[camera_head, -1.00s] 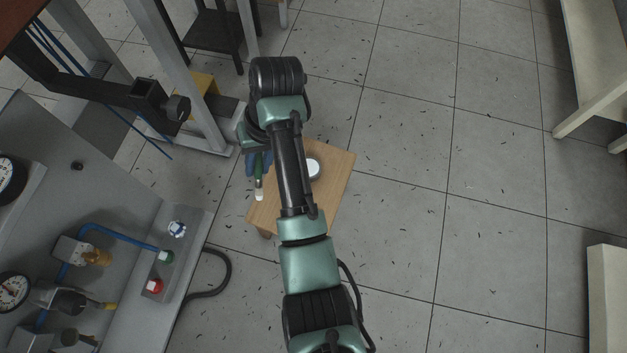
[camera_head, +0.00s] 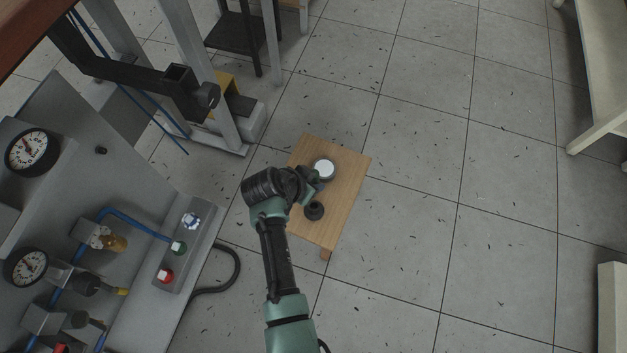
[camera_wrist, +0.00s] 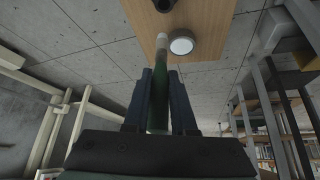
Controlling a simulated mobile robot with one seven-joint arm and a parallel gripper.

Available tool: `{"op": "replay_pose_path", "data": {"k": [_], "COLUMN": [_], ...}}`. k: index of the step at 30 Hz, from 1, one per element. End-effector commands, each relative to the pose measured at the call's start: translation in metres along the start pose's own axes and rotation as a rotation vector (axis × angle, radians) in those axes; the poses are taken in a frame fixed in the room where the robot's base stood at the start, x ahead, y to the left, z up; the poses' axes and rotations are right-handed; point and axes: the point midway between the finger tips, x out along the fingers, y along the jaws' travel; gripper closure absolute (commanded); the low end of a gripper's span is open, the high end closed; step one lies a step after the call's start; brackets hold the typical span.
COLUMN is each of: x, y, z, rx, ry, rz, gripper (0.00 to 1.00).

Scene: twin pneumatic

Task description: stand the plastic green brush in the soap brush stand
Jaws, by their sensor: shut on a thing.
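My gripper (camera_wrist: 160,76) is shut on the green brush (camera_wrist: 158,112). The brush lies between the two dark blue fingers, and its pale far end points toward the wooden table top in the wrist view. In the head view my gripper (camera_head: 318,186) is over the table, mostly hidden by my wrist, and the brush cannot be made out clearly. A dark round holder with an opening, which looks like the soap brush stand (camera_head: 314,211), stands on the table just below my gripper in the picture. It shows partly at the wrist view's top edge (camera_wrist: 164,4). The brush is apart from it.
A round white-topped thing with a dark rim (camera_head: 324,167) stands on the small wooden table (camera_head: 345,190), close to my gripper. A grey panel with gauges (camera_head: 75,180) and a metal frame are at the left. Open tiled floor lies to the right.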

Motion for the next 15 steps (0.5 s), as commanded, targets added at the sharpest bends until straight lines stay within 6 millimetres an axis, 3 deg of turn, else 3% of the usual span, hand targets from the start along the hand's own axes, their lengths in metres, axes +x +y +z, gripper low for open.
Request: {"op": "replay_pose_path", "data": {"k": [15], "x": [0.027], "y": [0.000], "z": [0.017], "rx": [0.001], "ry": [0.001], "rz": [0.002], "gripper": [1.00]}}
